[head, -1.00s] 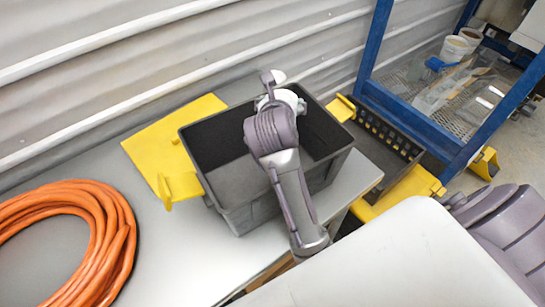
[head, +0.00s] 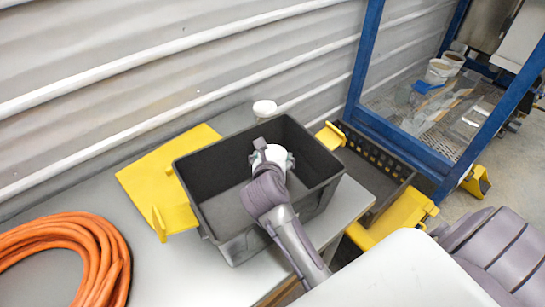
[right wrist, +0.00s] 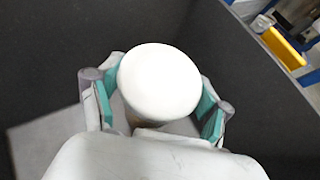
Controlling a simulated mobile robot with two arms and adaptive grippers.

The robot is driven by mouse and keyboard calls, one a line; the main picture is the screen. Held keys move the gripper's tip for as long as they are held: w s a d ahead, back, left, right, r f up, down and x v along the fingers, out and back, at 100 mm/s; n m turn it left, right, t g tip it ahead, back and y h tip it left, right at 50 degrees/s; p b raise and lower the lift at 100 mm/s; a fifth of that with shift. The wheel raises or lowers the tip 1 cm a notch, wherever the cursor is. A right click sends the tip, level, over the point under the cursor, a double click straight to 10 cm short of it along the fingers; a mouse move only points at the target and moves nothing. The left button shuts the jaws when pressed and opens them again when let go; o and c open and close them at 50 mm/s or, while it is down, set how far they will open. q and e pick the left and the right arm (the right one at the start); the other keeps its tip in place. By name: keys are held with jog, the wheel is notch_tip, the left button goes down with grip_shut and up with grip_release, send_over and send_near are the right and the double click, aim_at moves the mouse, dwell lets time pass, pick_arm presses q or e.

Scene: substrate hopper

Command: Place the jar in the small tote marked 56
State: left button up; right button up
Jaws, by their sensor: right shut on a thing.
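The dark grey tote (head: 235,240) stands on the grey table with its top open; I cannot read a number on it. My right gripper (head: 270,152) reaches into the tote opening from the front. In the right wrist view it (right wrist: 160,95) is shut on the jar, with teal pads on either side. The jar's round white lid (right wrist: 160,82) faces the camera; its brownish body is mostly hidden. Dark walls surround it in that view. Whether the jar touches the tote floor I cannot tell. My left gripper is out of view.
A white-topped item (head: 264,108) stands behind the tote. A yellow panel (head: 160,175) lies left of it, and an orange hose coil (head: 70,245) lies farther left. A black basket (head: 385,175) with yellow parts is at right, beside a blue frame (head: 365,60).

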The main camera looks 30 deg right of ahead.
jog(key=shift+f, duration=0.45)
jog(key=o, duration=1.8)
jog(key=shift+c, duration=0.2)
jog(key=shift+r, duration=0.2)
jog(key=shift+r+p, duration=0.4)
jog(key=shift+r, duration=0.2)
jog(key=p+v, duration=0.2)
jog(key=v, duration=0.5)
jog(key=shift+s+p, duration=0.3)
jog(key=shift+a+f, duration=0.1)
